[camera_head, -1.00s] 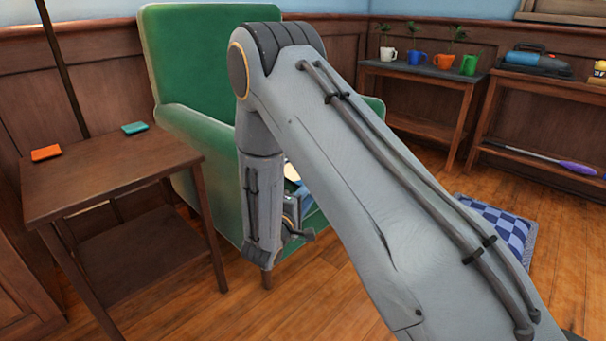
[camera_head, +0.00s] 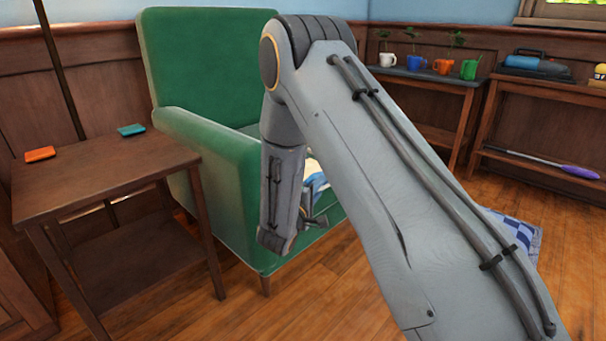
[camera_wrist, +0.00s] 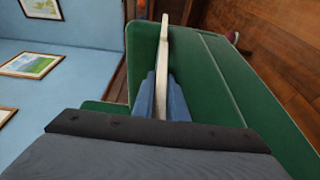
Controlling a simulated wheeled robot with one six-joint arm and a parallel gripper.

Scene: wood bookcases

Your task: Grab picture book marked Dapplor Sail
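A thin cream-coloured book (camera_wrist: 163,50) is seen edge-on in the wrist view, standing between my two blue-grey fingers. My gripper (camera_wrist: 164,85) appears shut on it, with a finger against each side. In the head view, a cream and blue part of the book (camera_head: 312,172) shows beside my wrist, over the green armchair's seat. My arm hides the rest of it. No title is readable, so I cannot tell whether it is marked Dapplor Sail.
The green armchair (camera_head: 215,165) surrounds my gripper's area. A wooden side table (camera_head: 100,180) at left holds an orange item (camera_head: 40,154) and a teal item (camera_head: 131,130). Shelves (camera_head: 425,75) with mugs stand at back right.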

